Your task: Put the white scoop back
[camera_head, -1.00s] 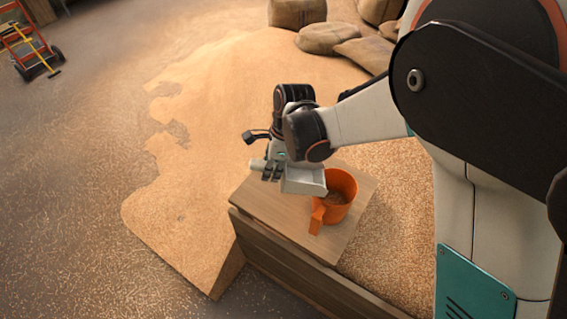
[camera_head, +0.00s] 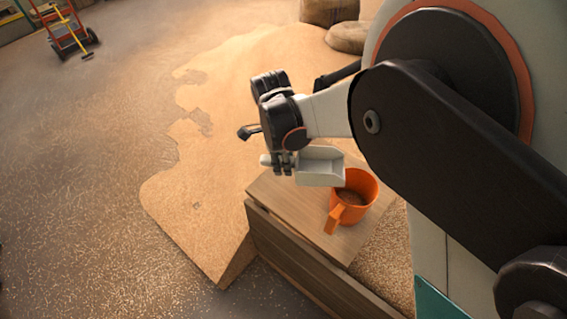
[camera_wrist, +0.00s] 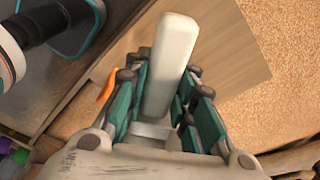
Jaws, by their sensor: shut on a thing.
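The white scoop (camera_head: 320,167) is held by my gripper (camera_head: 282,163), which is shut on its handle. Its tray looks empty in the head view and lies just left of the orange bucket, overlapping the bucket's rim in the picture. In the wrist view the scoop's white handle (camera_wrist: 172,65) lies between the teal-padded fingers of my gripper (camera_wrist: 160,105). The orange bucket (camera_head: 366,206) stands upright on a wooden board, with grain inside and its orange handle toward the front. A sliver of orange (camera_wrist: 106,88) shows beside the fingers in the wrist view.
The wooden board (camera_head: 284,200) lies on a wooden-sided bin (camera_head: 300,262) of grain. A large grain heap (camera_head: 215,150) spreads to the left and behind. Sacks (camera_head: 330,12) stand at the back. A red hand truck (camera_head: 62,30) is far left. Floor at left is open.

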